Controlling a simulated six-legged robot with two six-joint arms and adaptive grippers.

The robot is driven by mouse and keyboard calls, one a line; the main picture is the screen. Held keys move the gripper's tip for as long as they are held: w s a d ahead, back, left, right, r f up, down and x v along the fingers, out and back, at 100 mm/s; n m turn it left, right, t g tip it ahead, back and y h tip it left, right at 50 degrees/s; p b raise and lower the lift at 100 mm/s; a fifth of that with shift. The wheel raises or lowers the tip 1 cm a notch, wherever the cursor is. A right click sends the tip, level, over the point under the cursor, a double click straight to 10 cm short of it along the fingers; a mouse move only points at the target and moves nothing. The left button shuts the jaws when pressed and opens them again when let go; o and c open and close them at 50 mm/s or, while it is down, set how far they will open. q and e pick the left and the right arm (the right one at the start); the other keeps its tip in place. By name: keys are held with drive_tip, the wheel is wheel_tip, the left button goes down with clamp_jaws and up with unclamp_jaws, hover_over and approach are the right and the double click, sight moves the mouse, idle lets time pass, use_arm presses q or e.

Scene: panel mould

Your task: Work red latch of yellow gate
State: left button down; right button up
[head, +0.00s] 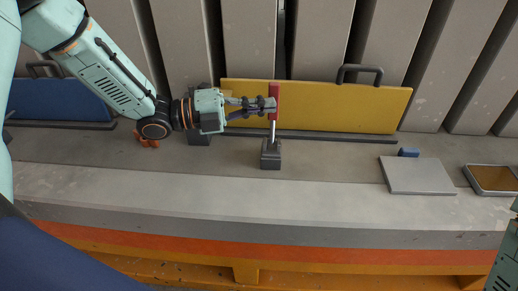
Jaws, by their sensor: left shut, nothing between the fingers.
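The yellow gate (345,108) is a long upright panel with a dark handle (360,70) on its top edge. The red latch (275,90) is an upright red piece at the top of a silver rod, which rises from a dark block (270,160) in front of the gate. My left gripper (268,105) reaches in from the left, with its fingers shut and empty. Its fingertips are at the lower part of the red latch and overlap its left side in the picture. I cannot tell if they touch it. My right gripper is out of view.
A blue panel (60,100) stands at the left. An orange piece (147,141) lies under my left arm. The grey ledge (330,205) in front is clear.

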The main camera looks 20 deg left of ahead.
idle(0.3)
use_arm(q)
wheel_tip(320, 180, up, 10)
idle(0.6)
